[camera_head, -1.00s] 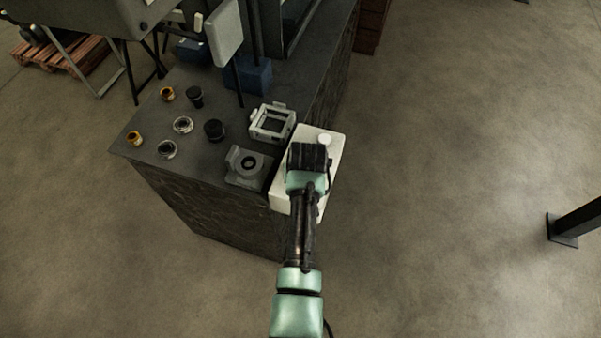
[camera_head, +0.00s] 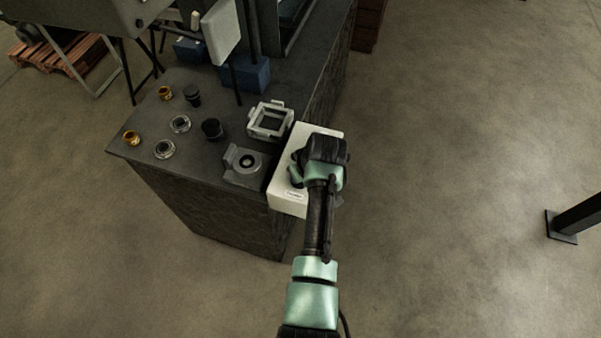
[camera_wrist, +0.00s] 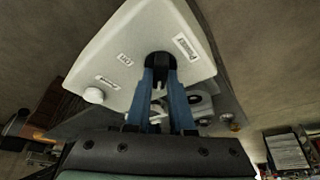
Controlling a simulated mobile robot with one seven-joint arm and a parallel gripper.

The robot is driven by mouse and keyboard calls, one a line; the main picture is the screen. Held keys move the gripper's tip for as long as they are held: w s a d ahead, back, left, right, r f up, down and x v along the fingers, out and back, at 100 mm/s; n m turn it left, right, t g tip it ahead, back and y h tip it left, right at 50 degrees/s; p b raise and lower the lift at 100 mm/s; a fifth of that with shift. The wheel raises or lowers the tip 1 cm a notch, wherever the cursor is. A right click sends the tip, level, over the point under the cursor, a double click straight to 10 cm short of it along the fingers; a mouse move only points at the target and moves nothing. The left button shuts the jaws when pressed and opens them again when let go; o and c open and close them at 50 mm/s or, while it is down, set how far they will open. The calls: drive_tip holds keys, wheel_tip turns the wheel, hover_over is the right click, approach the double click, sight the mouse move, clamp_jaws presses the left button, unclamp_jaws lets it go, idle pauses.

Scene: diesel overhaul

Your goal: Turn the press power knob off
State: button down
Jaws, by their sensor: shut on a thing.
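The white control box (camera_head: 286,203) is fixed at the right edge of the dark bench in the head view. It fills the upper part of the wrist view (camera_wrist: 140,40), with small labels on its face. A black knob (camera_wrist: 160,60) sits on that face; in the head view it is hidden under my arm. My gripper (camera_wrist: 163,72) has its two blue fingers shut on the black knob, one on each side. In the head view my gripper's dark wrist (camera_head: 325,150) covers much of the box. A white round button (camera_wrist: 94,95) is on the same face.
On the bench (camera_head: 200,115) stand a grey square frame (camera_head: 270,120), a grey block with a round hole (camera_head: 243,166), black cylinders (camera_head: 212,129) and several rings. A pale panel (camera_head: 220,32) on a post rises behind.

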drive_tip(key=shift+r, duration=0.1)
drive_tip(key=c, duration=0.8)
unclamp_jaws()
drive_tip(key=v, duration=1.3)
drive_tip(key=shift+b, duration=0.35)
